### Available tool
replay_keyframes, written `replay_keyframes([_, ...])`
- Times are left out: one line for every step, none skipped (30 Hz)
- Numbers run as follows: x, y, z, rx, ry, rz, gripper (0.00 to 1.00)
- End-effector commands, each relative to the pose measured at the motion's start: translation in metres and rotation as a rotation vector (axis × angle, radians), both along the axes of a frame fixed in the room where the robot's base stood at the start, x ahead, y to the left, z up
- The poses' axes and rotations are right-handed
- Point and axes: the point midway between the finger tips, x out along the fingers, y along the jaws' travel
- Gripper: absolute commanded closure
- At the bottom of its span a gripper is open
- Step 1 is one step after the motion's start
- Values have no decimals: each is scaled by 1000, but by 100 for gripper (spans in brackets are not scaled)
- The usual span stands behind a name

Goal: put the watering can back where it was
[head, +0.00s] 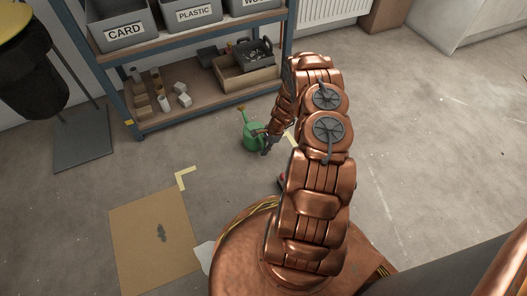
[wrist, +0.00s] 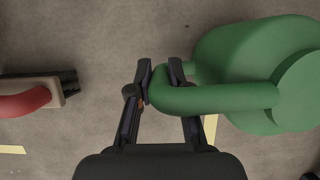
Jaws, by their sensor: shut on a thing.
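The green watering can (head: 252,136) is upright in front of the shelf, with its spout towards the shelf. I cannot tell whether its base touches the floor. My gripper (head: 267,142) is at its near right side. In the wrist view my gripper (wrist: 160,76) is shut on the can's looped handle, and the can's body (wrist: 252,62) lies to the right of the fingers. Pale yellow tape corners lie on the floor: one (head: 183,177) near the cardboard, another (head: 290,140) beside my arm.
A blue-framed shelf (head: 205,102) with bins and small items stands behind the can. A cardboard sheet (head: 150,245) with a dark stain lies at lower left. A red-handled brush (wrist: 35,97) lies left of my gripper. Open floor extends right (head: 430,150).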

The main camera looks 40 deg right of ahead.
Motion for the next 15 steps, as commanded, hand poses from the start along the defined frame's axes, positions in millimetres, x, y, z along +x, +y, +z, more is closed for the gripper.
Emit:
replay_keyframes([0,0,-7,1,-1,-1,100])
replay_keyframes([0,0,-9,1,-1,-1,100])
replay_keyframes([0,0,-9,1,-1,-1,100])
replay_keyframes([0,0,-9,1,-1,0,100])
replay_keyframes([0,0,-8,1,-1,0,100])
replay_keyframes([0,0,-8,0,-1,0,100])
replay_keyframes([1,0,-8,0,-2,-1,100])
replay_keyframes([1,0,-8,0,-2,-1,100])
replay_keyframes([1,0,-7,0,-2,-1,100])
replay_keyframes([1,0,-8,0,-2,-1,100])
replay_keyframes([1,0,-8,0,-2,-1,100])
replay_keyframes([1,0,-9,1,-2,-1,100])
replay_keyframes([1,0,-9,0,-2,0,100])
replay_keyframes([1,0,-10,0,-2,0,100])
replay_keyframes([1,0,-10,0,-1,0,79])
